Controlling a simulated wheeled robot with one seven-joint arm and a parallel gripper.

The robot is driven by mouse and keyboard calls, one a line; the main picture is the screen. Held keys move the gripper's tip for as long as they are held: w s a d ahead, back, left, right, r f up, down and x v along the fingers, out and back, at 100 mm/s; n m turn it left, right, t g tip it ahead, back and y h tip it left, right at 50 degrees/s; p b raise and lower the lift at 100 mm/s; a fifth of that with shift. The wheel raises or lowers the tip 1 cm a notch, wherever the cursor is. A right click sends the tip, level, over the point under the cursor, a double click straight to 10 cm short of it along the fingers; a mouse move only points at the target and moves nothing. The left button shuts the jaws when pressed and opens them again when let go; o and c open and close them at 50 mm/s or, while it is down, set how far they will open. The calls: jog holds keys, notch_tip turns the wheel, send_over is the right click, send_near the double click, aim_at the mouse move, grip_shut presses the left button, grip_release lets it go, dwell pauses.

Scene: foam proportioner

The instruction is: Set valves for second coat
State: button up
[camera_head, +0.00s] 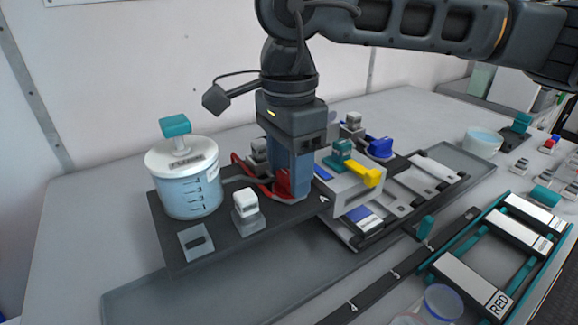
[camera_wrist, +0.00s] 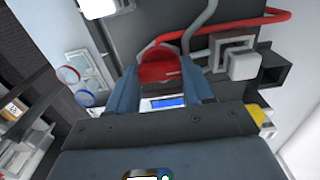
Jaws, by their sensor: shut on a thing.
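My gripper (camera_head: 289,190) points down over the dark base plate (camera_head: 195,252), its fingers shut on a red valve handle (camera_head: 282,184). In the wrist view the red handle (camera_wrist: 160,65) sits between the two blue-grey fingers, and a red hose curves beside it. A yellow lever (camera_head: 366,174) sticks out to the right of the gripper. A teal-topped valve (camera_head: 343,152) and a blue valve handle (camera_head: 380,147) stand behind it. The gripper partly hides the red valve's body.
A clear tank (camera_head: 188,190) with liquid, a white lid and a teal handle stands left of the gripper. Teal-framed racks with labelled panels, one reading RED (camera_head: 470,286), lie at the right front. A blue-rimmed cup (camera_head: 442,303) stands nearby. The table's left side is clear.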

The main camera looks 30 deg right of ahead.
jog(key=shift+f+m+b, duration=0.15)
jog(key=shift+m+b, duration=0.15)
jog(key=shift+b, duration=0.2)
jog(key=m+b, duration=0.3)
jog(key=b, duration=0.1)
jog(key=shift+f, duration=0.15)
jog(key=m+b, duration=0.5)
jog(key=b, duration=0.1)
jog(key=m+b, duration=0.4)
jog(key=shift+m, duration=0.4)
jog(key=shift+r+m+b, duration=0.15)
jog(key=shift+m+b, duration=0.6)
jog(key=shift+m, duration=0.4)
jog(key=shift+r+m+b, duration=0.15)
jog(key=shift+m+b, duration=0.55)
jog(key=shift+m, duration=0.45)
jog(key=o, duration=1)
jog(key=shift+o, duration=0.2)
